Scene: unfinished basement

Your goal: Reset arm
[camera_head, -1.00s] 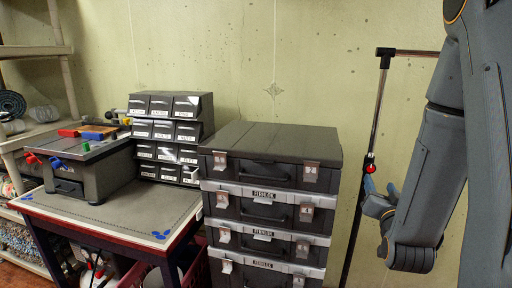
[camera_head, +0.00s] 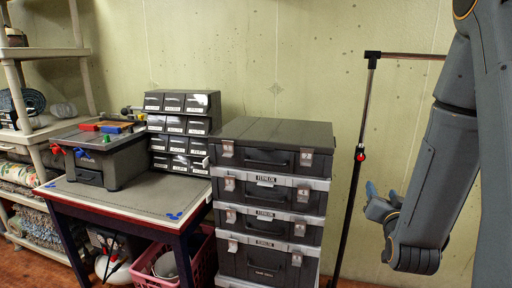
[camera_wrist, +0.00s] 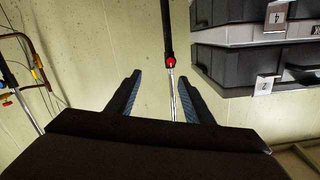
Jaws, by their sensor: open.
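My arm hangs down at the right of the head view. Its gripper (camera_head: 372,192) is at the lower end, with blue-grey fingers pointing up and left. In the wrist view my gripper (camera_wrist: 164,92) has its two fingers spread apart with nothing held between them. A dark upright pole (camera_wrist: 167,30) with a red knob shows beyond and between the fingers. I cannot tell the exact gap to it, but no contact shows.
A stack of black and grey tool cases (camera_head: 268,200) stands left of the pole (camera_head: 366,120). Further left are a worktable (camera_head: 125,197), a drawer cabinet (camera_head: 182,130), a grey machine (camera_head: 100,160) and a shelf (camera_head: 45,55). A pink basket (camera_head: 205,262) sits below the table.

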